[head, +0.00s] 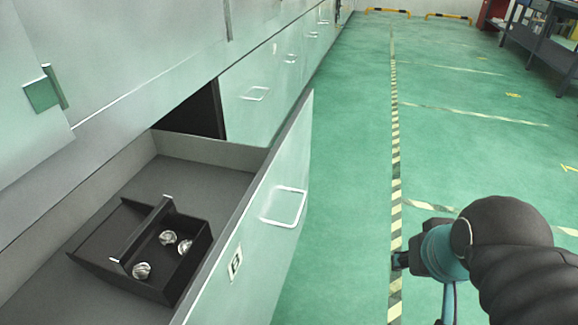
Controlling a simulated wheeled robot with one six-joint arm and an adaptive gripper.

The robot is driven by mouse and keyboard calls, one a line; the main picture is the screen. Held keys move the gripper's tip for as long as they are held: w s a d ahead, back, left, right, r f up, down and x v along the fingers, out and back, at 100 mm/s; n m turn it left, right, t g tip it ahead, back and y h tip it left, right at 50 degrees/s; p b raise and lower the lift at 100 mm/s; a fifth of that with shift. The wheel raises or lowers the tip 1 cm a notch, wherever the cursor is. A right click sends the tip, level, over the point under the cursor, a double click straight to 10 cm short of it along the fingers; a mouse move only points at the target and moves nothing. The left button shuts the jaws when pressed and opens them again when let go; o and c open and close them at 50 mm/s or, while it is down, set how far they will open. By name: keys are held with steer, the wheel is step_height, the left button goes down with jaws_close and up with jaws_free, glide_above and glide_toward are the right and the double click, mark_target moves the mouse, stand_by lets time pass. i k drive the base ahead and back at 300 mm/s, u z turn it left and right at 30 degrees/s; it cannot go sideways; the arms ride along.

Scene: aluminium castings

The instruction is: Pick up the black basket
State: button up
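The black basket (112,243) sits inside an open drawer (213,182) at the lower left. It has a raised bar handle across its middle, with light marks at the handle's ends. Several shiny metal castings (168,237) lie in its right part. My arm shows at the lower right, over the floor and well apart from the drawer. My gripper's fingertips are not visible in this view.
The drawer's light green front panel (252,215) has a white handle (285,207) and stands out from the cabinet row (130,60). Green floor (345,150) with a striped line is clear to the right. A dark workbench (541,45) stands far right.

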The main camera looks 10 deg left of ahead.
mark_target(140, 240)
steer(key=u, duration=0.8)
steer(key=k, duration=1.1)
steer(key=u, duration=1.2)
